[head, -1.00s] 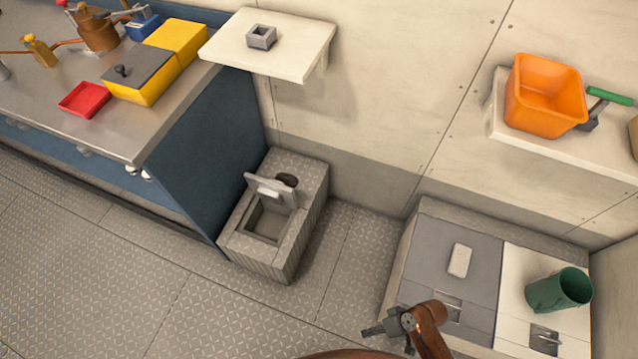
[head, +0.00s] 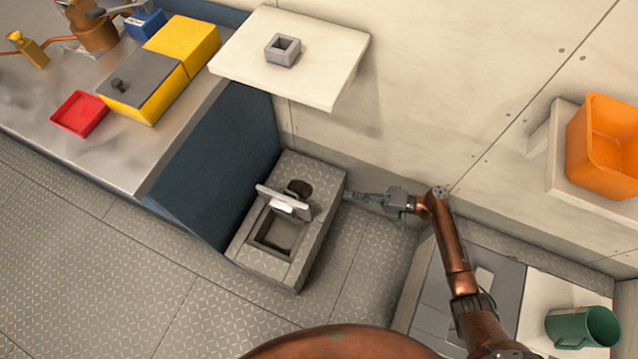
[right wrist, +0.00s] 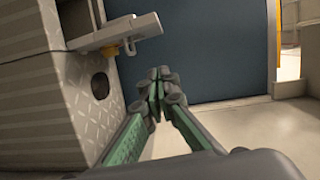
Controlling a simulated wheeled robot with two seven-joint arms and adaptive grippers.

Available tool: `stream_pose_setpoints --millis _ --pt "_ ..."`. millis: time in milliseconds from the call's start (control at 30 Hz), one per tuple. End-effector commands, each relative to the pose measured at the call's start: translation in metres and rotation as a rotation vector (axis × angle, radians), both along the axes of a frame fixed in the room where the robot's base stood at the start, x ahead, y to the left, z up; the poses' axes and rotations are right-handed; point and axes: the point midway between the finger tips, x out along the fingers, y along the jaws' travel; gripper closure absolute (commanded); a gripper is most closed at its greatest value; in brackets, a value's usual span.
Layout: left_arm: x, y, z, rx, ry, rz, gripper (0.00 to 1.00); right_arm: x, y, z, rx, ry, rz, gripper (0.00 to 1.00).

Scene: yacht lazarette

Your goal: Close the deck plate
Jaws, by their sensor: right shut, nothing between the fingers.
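The deck plate (head: 284,200) is a small grey hinged lid standing raised on a grey treadplate box (head: 317,215) on the floor. A square opening (head: 276,232) shows in front of it, and a dark round hole lies behind it. A pale block shape shows on the lid's front face. In the right wrist view the lid (right wrist: 120,32) sticks out from the box (right wrist: 75,95) at upper left. My right gripper (head: 350,196) is shut and empty, just right of the box's back end, apart from the lid. My left gripper is not in view.
A white shelf (head: 330,75) with a grey square fitting (head: 283,50) overhangs behind the box. A blue cabinet (head: 220,165) stands close on the left. A locker with a green mug (head: 582,327) is at lower right. Floor in front is clear.

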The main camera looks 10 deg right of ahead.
Motion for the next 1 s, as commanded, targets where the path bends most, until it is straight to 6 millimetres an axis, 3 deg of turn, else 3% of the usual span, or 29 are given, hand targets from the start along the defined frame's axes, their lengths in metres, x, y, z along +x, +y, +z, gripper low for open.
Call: stream_pose_setpoints --millis 267,600,733,1000 --pt "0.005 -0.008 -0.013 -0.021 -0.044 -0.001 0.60 0.007 0.026 0.002 0.003 -0.009 -0.006 1.00" --pt "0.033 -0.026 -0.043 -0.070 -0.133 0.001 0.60 0.039 0.091 -0.008 0.003 0.005 -0.006 1.00" --pt "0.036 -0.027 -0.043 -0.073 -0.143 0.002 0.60 0.019 0.101 -0.009 0.001 0.006 -0.006 1.00" --pt "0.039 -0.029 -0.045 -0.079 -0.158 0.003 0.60 0.006 0.112 -0.009 0.001 0.005 -0.005 1.00"
